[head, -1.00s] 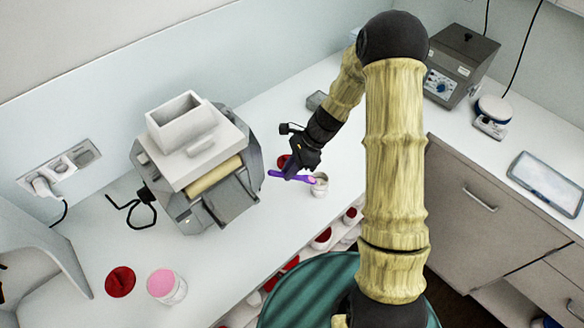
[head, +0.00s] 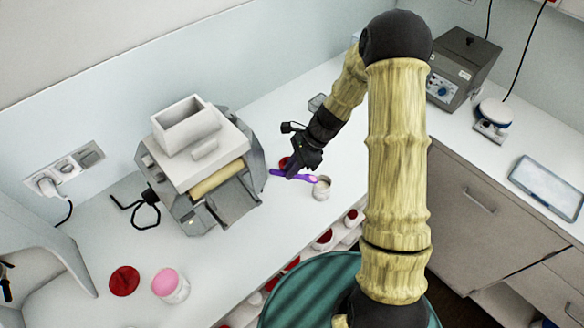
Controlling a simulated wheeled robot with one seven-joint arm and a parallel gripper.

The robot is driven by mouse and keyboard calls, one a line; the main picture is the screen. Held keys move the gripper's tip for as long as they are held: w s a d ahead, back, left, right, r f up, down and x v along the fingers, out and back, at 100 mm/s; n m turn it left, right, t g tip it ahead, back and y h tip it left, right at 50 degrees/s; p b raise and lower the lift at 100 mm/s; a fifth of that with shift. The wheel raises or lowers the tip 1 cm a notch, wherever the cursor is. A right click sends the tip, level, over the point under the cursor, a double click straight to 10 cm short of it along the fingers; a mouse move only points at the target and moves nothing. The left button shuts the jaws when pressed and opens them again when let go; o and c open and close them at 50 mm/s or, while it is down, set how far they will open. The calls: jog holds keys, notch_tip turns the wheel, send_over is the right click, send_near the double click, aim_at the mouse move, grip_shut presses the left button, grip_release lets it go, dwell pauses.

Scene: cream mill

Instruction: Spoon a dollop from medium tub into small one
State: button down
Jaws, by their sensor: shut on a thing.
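My gripper (head: 291,172) is shut on a purple spoon (head: 278,172), near the middle of the counter. The spoon's bowl, with a pink dollop (head: 314,179) on it, points right. A small white tub (head: 322,189) stands open on the counter just beneath and right of the spoon's bowl; I cannot tell whether they touch. A larger tub (head: 171,287) with pink contents at its top stands at the lower left. A red lid (head: 124,281) lies beside it. Another red lid (head: 284,162) lies behind my gripper, partly hidden.
A grey mill with a white hopper (head: 187,124) stands left of my gripper. Several red-topped tubs (head: 322,240) sit on a shelf below the counter's front edge. A grey device (head: 463,68), a scale (head: 492,115) and a tablet (head: 548,186) are on the right counter.

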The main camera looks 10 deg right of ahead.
jog(key=shift+r+p, duration=1.65)
jog(key=shift+r, duration=0.5)
